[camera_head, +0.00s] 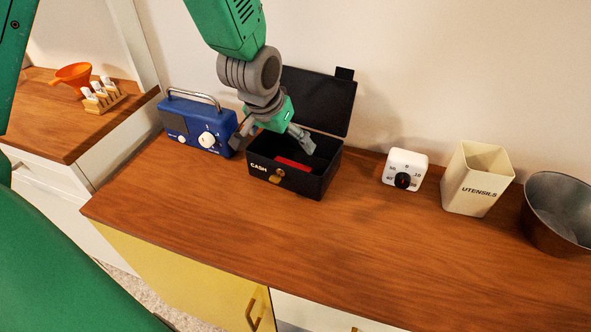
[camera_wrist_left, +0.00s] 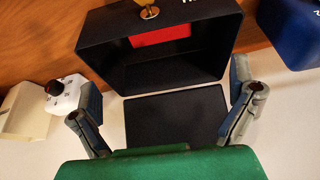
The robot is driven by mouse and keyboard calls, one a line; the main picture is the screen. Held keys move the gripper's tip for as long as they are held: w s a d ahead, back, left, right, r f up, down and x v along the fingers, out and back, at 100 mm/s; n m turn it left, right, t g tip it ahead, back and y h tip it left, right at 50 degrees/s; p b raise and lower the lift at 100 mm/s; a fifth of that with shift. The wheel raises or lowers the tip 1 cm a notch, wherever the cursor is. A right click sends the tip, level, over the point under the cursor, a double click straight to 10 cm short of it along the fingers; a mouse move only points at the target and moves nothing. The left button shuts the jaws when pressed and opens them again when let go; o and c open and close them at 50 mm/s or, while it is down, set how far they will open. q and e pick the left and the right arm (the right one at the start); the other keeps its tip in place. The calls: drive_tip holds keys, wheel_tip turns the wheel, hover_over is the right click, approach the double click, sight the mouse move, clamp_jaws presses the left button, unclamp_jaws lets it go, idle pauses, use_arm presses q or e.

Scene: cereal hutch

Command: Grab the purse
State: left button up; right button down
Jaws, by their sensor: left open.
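A flat red item (camera_head: 293,165), perhaps the purse, lies inside the open black cash box (camera_head: 287,181) marked CASH. It also shows in the left wrist view (camera_wrist_left: 160,38), against the box's front inner wall, and part of it is hidden. The box's lid stands raised at the back. My left gripper (camera_head: 272,146) is open and empty just above the box, with its fingers spread to either side of the opening. In the left wrist view, the fingers (camera_wrist_left: 165,80) frame the box and the red item lies beyond them, apart from both. My right gripper is not in view.
A blue radio (camera_head: 198,125) stands close left of the box. To the right are a white timer (camera_head: 404,169), a cream utensils holder (camera_head: 478,179) and a metal bowl (camera_head: 560,213). The front of the wooden counter (camera_head: 330,245) is clear. The wall is close behind.

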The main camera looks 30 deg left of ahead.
use_arm(q)
hover_over(298, 166)
drive_tip(key=s+a, duration=0.2)
drive_tip(key=s, duration=0.1)
drive_tip(key=f, duration=0.6)
drive_tip(key=shift+d+f+b, duration=0.1)
drive_tip(key=shift+d+b, duration=0.1)
drive_tip(key=shift+b, duration=0.1)
drive_tip(key=shift+w+a+f, duration=0.15)
drive_tip(key=shift+f, duration=0.1)
drive_tip(key=shift+a+f, duration=0.1)
drive_tip(key=shift+f, duration=0.15)
drive_tip(key=f, duration=0.2)
drive_tip(key=d+f, duration=0.1)
drive_tip(key=f, duration=0.1)
drive_tip(key=shift+f+b, duration=0.15)
drive_tip(key=shift+b, duration=0.15)
drive_tip(key=shift+w+f, duration=0.2)
drive_tip(key=shift+f, duration=0.05)
drive_tip(key=shift+a, duration=0.1)
drive_tip(key=shift+c, duration=0.8)
drive_tip(key=shift+a, duration=0.15)
drive_tip(key=c, duration=0.8)
